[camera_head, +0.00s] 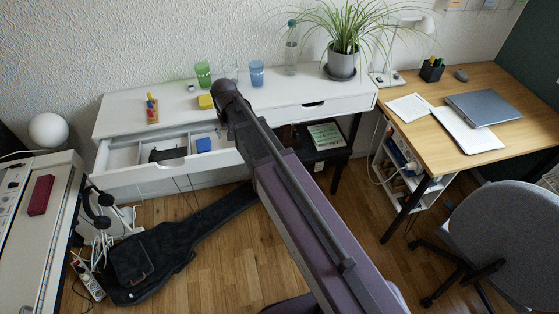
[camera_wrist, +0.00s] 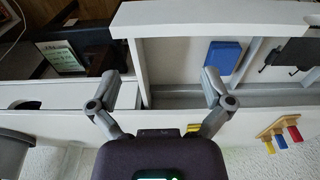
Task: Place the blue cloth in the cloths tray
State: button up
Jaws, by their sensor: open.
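The blue cloth (camera_head: 204,145), a small folded-looking block, lies inside the pulled-out white drawer (camera_head: 140,176), in a compartment toward its right end. In the wrist view the blue cloth (camera_wrist: 223,57) lies just beyond the right fingertip, close to a white divider. My gripper (camera_wrist: 163,80) is open and empty, its fingers spread over the drawer and desk edge. In the head view my arm hides the fingers. I cannot tell for certain which compartment is the cloths tray.
The white desk (camera_head: 290,110) holds a yellow block (camera_head: 206,102), a wooden holder with coloured pieces (camera_head: 152,108), glasses, a bottle and a plant (camera_head: 342,50). A black item (camera_head: 168,154) lies in the drawer left of the cloth. A guitar bag (camera_head: 180,235) covers floor below.

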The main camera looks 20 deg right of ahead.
jog(key=s+d, duration=1.2)
jog(key=s, duration=0.4)
jog(key=shift+s+d+g, duration=0.15)
jog(key=shift+d+g, duration=0.05)
jog(key=shift+g, duration=0.2)
